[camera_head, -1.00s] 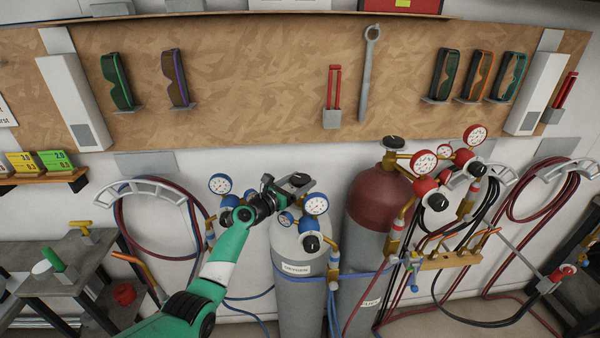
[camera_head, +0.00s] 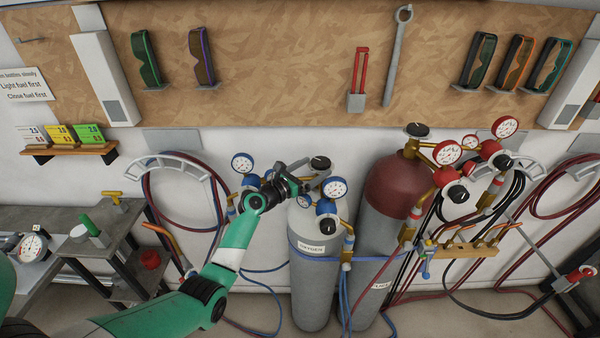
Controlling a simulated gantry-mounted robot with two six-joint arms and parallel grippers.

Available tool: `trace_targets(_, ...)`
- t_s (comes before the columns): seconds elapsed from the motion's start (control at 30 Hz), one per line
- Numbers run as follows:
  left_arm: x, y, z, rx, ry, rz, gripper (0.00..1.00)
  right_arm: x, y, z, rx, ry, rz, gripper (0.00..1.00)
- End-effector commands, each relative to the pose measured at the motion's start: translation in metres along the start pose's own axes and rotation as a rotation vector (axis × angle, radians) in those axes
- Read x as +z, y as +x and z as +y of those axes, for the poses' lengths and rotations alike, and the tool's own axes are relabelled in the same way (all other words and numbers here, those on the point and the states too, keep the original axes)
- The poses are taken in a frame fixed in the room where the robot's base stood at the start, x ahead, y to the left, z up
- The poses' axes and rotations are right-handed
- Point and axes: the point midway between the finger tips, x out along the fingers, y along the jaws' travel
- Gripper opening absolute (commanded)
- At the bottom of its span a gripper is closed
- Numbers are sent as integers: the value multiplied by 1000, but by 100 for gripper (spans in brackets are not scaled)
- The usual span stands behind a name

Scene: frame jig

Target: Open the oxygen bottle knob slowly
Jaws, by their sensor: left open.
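The grey oxygen bottle (camera_head: 312,272), with a label reading OXYGEN, stands upright below the board in the middle of the head view. Its black knob (camera_head: 320,162) shows at the top, with blue-rimmed gauges around it. My left gripper (camera_head: 312,179) reaches in from the lower left at the bottle's top. Its jaws are open, just below and beside the knob. I cannot tell whether they touch it. The gripper hides part of the bottle's neck and valve. My right gripper is out of view.
A dark red-topped bottle (camera_head: 392,190) with red gauges stands close on the right. Hoses hang on both sides. A grey bench (camera_head: 65,220) with small tools is at the left. Goggles and a wrench (camera_head: 397,55) hang on the board (camera_head: 290,60).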

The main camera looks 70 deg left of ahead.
Motion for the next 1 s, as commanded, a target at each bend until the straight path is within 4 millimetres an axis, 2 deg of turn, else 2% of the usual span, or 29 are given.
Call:
trace_targets(0.03, 4, -14, 1, 3, 0, 1, 100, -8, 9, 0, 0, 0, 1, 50)
trace_targets(0.2, 3, -54, 1, 4, -1, 1, 100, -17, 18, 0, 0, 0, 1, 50)
trace_targets(0.33, 1, -75, 1, 3, -1, 1, 100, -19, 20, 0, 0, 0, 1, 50)
trace_targets(0.5, 0, -84, 0, 0, 0, 1, 100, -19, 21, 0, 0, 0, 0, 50)
trace_targets(0.77, 0, -83, 2, 8, 18, 0, 100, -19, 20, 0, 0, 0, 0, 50)
trace_targets(0.87, 2, -80, 17, 72, 177, 0, 100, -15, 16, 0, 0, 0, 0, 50)
trace_targets(0.97, 14, -76, 52, 233, 590, 16, 100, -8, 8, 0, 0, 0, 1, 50)
trace_targets(1.0, 26, -77, 69, 323, 825, 33, 100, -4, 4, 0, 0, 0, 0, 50)
